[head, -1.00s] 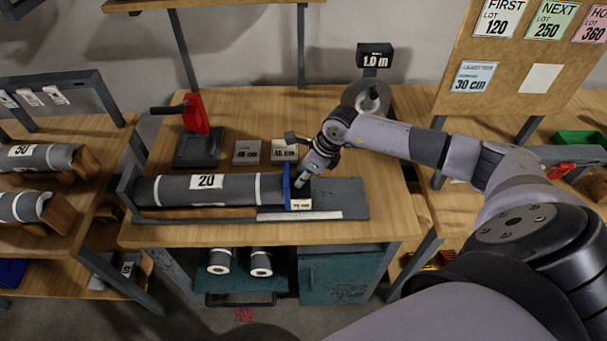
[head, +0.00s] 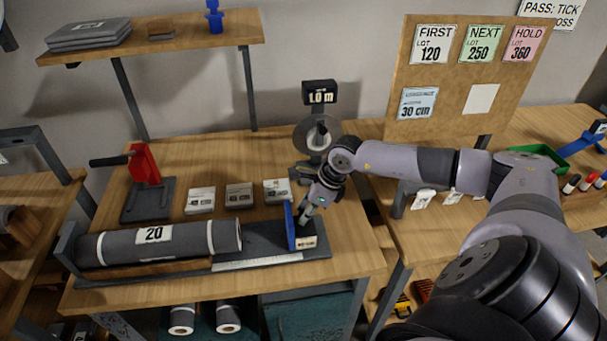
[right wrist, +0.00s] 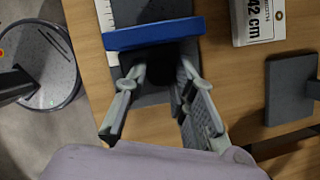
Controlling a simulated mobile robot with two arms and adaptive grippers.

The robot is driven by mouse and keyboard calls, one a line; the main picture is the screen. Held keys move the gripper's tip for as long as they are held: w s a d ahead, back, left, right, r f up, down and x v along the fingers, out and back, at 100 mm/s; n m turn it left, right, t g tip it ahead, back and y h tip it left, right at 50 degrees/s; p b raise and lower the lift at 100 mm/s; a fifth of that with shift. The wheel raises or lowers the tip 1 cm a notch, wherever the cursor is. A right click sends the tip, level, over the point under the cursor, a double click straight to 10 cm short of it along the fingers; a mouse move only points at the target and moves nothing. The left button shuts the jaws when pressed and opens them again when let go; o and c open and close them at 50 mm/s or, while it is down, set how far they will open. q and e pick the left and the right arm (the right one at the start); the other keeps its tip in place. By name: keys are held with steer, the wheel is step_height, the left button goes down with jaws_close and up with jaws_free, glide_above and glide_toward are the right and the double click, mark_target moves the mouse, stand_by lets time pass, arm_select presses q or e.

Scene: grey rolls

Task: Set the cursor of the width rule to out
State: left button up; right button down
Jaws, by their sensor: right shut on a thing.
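The width rule (head: 257,260) is a dark grey bed with a white scale strip along its front. Its cursor (head: 289,225) is an upright blue plate with a small label at its foot; the label is too small to read. A grey roll marked 20 (head: 180,242) lies in the bed to the left, with a gap between its right end and the cursor. My right gripper (head: 305,213) is shut on the cursor from its right side. In the right wrist view the fingers (right wrist: 158,85) flank a dark block behind the blue plate (right wrist: 153,33). My left gripper is not in view.
Several width cards (head: 239,195) lie behind the rule. A lot board (head: 462,100) stands at the back right. The bed right of the cursor is clear.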

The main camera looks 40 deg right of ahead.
steer(key=c, duration=1.8)
jaws_free()
steer(key=shift+d, duration=0.15)
steer(key=shift+o, duration=0.8)
steer(key=shift+s, duration=0.1)
steer(key=o, duration=0.3)
steer(key=shift+r, duration=0.1)
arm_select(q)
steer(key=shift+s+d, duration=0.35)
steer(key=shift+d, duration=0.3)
arm_select(e)
steer(key=v, duration=1.1)
steer(key=shift+s+r, duration=0.15)
steer(key=shift+r, duration=0.2)
steer(key=shift+d, duration=0.1)
